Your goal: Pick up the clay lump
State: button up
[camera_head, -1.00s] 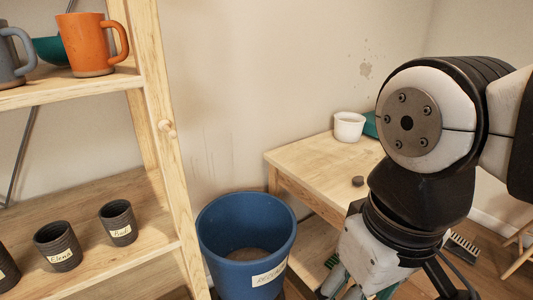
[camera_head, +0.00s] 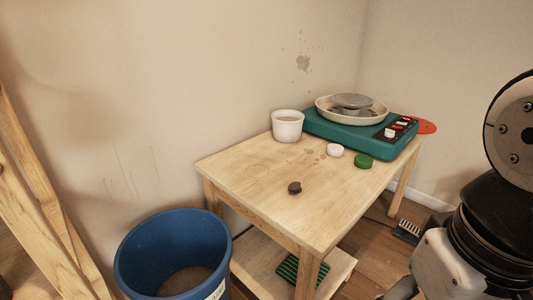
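A small dark grey lump (camera_head: 294,188) sits on the bare front part of the wooden table (camera_head: 245,172). It is the thing that looks most like the clay lump, but it is too small to be sure. A round grey piece (camera_head: 352,101) lies in the pale pan of the teal pottery wheel; I cannot tell whether it is clay or the wheel head. My arm stands at the right edge, to the right of the table and apart from it. My gripper's fingertips are outside the picture, below its lower edge.
A blue bin (camera_head: 150,235) stands front left, beside a wooden shelf (camera_head: 40,205). A brush (camera_head: 407,231) lies on the floor at right.

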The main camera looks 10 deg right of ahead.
aim_at(295, 188)
jog(key=i+j+z, duration=0.15)
jog(key=j, duration=0.2)
jog(key=i+j+z, duration=0.15)
jog(key=j, duration=0.2)
jog(key=i+j+z, duration=0.3)
jog(key=j, duration=0.45)
jog(key=i, duration=0.05)
